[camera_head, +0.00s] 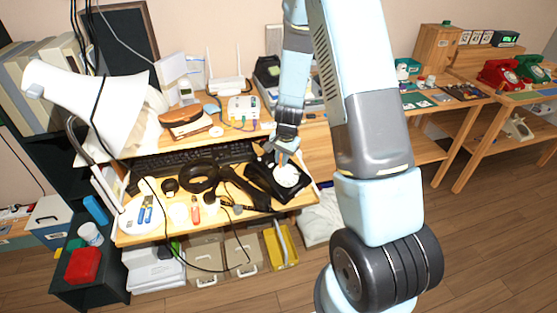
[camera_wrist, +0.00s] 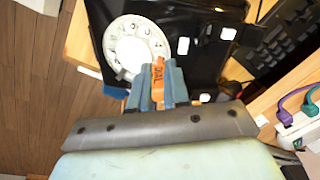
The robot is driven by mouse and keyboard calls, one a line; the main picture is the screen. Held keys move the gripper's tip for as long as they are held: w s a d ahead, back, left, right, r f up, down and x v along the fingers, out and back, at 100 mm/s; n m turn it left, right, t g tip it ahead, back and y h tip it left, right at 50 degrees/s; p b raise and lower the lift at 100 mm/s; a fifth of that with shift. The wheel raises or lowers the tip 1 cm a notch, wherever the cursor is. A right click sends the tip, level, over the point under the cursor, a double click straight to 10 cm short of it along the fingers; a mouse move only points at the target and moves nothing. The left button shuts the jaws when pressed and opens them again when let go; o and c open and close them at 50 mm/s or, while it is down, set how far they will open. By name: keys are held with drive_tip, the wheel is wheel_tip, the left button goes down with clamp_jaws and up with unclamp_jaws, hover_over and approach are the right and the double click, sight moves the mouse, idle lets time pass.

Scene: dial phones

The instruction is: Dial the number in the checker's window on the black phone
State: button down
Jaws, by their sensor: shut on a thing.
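The black phone (camera_head: 262,187) sits at the right front of the near desk, its white dial (camera_head: 287,176) facing up. In the wrist view the black phone (camera_wrist: 190,60) fills the upper middle, and its dial (camera_wrist: 125,42) is at upper left. My gripper (camera_head: 284,152) is over the dial. In the wrist view my gripper (camera_wrist: 157,90) is shut on an orange stick (camera_wrist: 158,78) with dark lettering. The stick's tip is at the dial's lower right edge; I cannot tell whether it touches.
A black keyboard (camera_head: 190,158), headphones (camera_head: 199,176) and cables crowd the desk left of the phone. A white lamp (camera_head: 90,95) stands at left. A red phone (camera_head: 497,72) and a green phone (camera_head: 533,66) are on the far right table. Wooden floor is free at right.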

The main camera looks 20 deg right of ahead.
drive_tip(key=shift+d, duration=0.15)
drive_tip(key=shift+w+d, duration=0.2)
drive_tip(key=shift+d, duration=0.25)
drive_tip(key=shift+d+f, duration=0.1)
drive_tip(key=shift+d+f, duration=0.1)
drive_tip(key=shift+d, duration=0.4)
idle(0.3)
drive_tip(key=shift+s+d+f, duration=0.1)
drive_tip(key=shift+d+f, duration=0.1)
drive_tip(key=shift+d, duration=0.35)
drive_tip(key=shift+s+d, duration=0.1)
drive_tip(key=shift+d, duration=0.05)
